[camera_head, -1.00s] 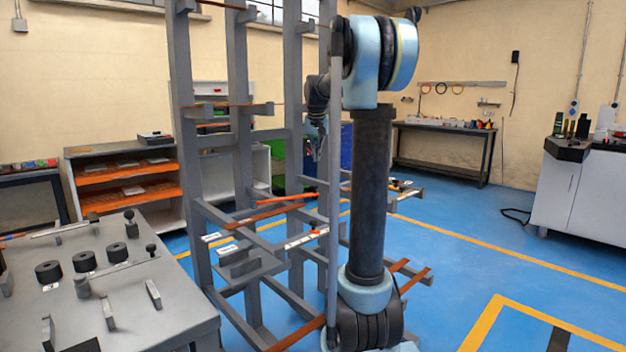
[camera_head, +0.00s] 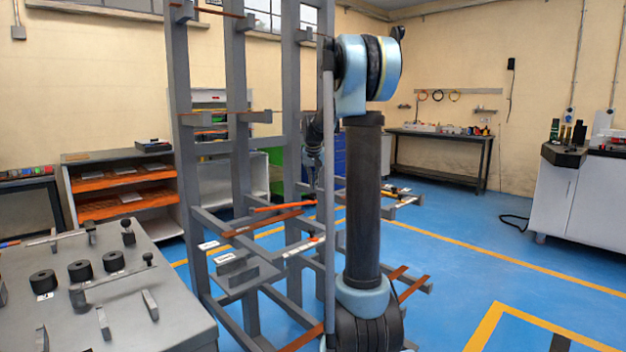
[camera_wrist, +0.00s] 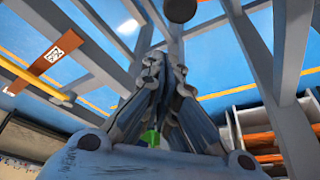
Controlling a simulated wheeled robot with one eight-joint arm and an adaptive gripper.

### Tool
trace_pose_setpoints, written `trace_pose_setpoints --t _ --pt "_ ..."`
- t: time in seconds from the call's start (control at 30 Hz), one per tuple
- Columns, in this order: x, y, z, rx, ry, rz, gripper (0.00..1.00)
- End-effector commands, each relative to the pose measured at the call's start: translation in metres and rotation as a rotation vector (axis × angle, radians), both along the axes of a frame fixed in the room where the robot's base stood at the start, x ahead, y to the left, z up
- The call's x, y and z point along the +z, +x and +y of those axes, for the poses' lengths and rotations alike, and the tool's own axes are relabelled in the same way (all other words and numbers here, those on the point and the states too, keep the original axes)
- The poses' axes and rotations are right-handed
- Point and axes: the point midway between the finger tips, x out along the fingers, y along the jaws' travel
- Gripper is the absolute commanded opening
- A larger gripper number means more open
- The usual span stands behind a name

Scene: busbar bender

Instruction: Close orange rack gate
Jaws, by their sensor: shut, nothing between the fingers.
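The orange gate bar (camera_head: 283,206) lies nearly level across the grey rack (camera_head: 240,150), above a brown copper strip. My gripper (camera_head: 312,184) is shut and points down inside the rack, close to the right end of the orange bar. I cannot tell whether it touches the bar. The wrist view shows the closed fingers (camera_wrist: 165,58) with nothing between them. I cannot make out the orange bar in that view.
Rack uprights and arms surround my gripper closely. A labelled copper strip (camera_wrist: 48,62) shows in the wrist view. A grey bending table (camera_head: 160,315) stands front left, and a white cabinet (camera_head: 565,195) at right. Blue floor is clear at right.

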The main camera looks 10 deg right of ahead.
Motion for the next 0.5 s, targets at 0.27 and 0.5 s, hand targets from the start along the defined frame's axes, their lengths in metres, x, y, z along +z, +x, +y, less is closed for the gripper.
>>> trace_pose_setpoints --t 0.27,0.5 --pt "-0.003 -0.022 0.004 0.000 0.000 0.000 0.00" --pt "-0.004 -0.026 0.004 0.000 0.000 0.000 0.00"
